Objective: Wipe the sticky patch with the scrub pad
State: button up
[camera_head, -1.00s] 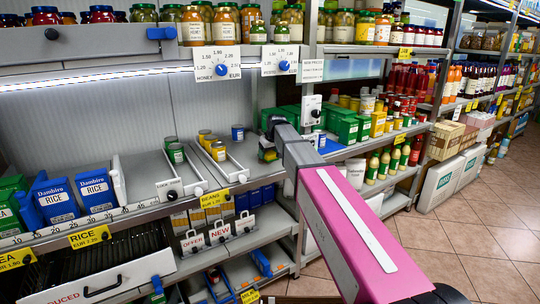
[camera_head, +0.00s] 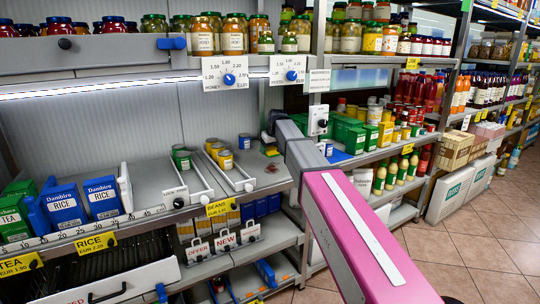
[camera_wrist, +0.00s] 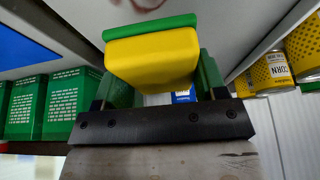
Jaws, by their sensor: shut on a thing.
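The scrub pad, a yellow block with a green layer along one side, is in the wrist view (camera_wrist: 150,62). My gripper (camera_wrist: 158,82) is shut on it, with a finger at each side. In the head view my gripper (camera_head: 268,140) is over the mid-height shelf, right of the small cans, and is partly hidden by my arm. A small dark reddish mark, likely the sticky patch (camera_head: 272,168), shows on the grey shelf just below my gripper. Whether the pad touches the shelf cannot be told.
Small cans (camera_head: 220,155) stand in white-railed lanes left of my gripper. A blue can (camera_head: 244,141) stands behind. Jars (camera_head: 232,37) line the shelf above. Bare shelf surrounds the mark.

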jog(key=shift+r, duration=1.5)
